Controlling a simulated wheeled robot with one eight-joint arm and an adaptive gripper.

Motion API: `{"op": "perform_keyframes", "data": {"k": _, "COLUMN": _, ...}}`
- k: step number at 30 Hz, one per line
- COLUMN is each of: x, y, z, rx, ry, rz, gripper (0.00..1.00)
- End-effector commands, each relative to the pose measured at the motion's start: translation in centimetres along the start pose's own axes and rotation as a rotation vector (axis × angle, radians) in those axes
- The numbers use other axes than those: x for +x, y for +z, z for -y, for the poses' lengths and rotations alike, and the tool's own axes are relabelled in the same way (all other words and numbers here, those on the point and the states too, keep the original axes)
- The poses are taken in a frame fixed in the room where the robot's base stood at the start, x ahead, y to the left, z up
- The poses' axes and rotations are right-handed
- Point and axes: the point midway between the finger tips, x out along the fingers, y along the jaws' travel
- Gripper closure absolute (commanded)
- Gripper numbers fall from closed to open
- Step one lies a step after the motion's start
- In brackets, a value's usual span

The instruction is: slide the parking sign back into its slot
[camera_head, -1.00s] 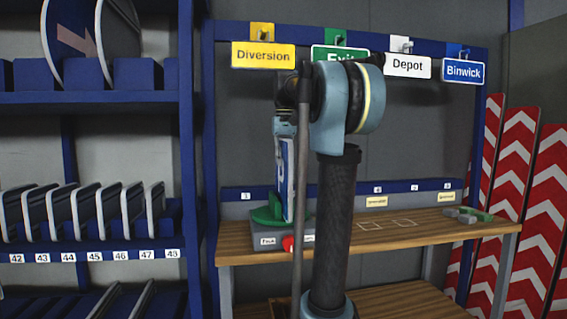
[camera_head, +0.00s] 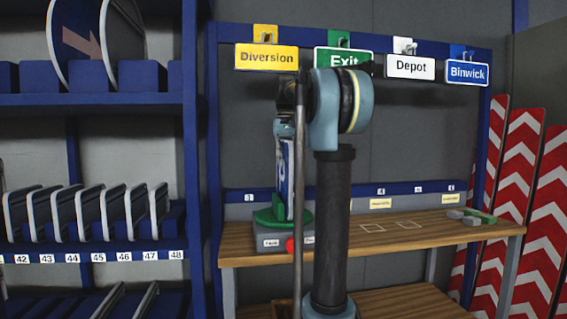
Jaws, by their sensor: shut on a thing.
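The parking sign (camera_head: 285,178) is a blue and white panel seen nearly edge-on. It is upright over a green base on a grey block (camera_head: 270,240) at the left end of the wooden bench. I cannot tell if its lower edge touches the base. My gripper (camera_head: 282,130) is at the sign's top, shut on it; its fingers are mostly hidden by my arm. A blue rack (camera_head: 95,245) on the left has slots labelled 42 to 48, with several signs standing in them.
Diversion (camera_head: 266,57), Exit (camera_head: 343,57), Depot (camera_head: 409,67) and Binwick (camera_head: 467,72) signs hang above the bench (camera_head: 440,228). A red button (camera_head: 290,246) is on the block. Red-white chevron boards (camera_head: 530,190) lean at right.

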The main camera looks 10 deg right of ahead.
Motion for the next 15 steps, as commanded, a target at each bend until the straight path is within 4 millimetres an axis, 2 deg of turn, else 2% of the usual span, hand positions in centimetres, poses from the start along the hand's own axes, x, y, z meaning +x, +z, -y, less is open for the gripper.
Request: {"op": "perform_keyframes", "data": {"k": 15, "x": 0.41, "y": 0.01, "z": -0.02, "rx": 0.000, "ry": 0.000, "rz": 0.000, "gripper": 1.00}}
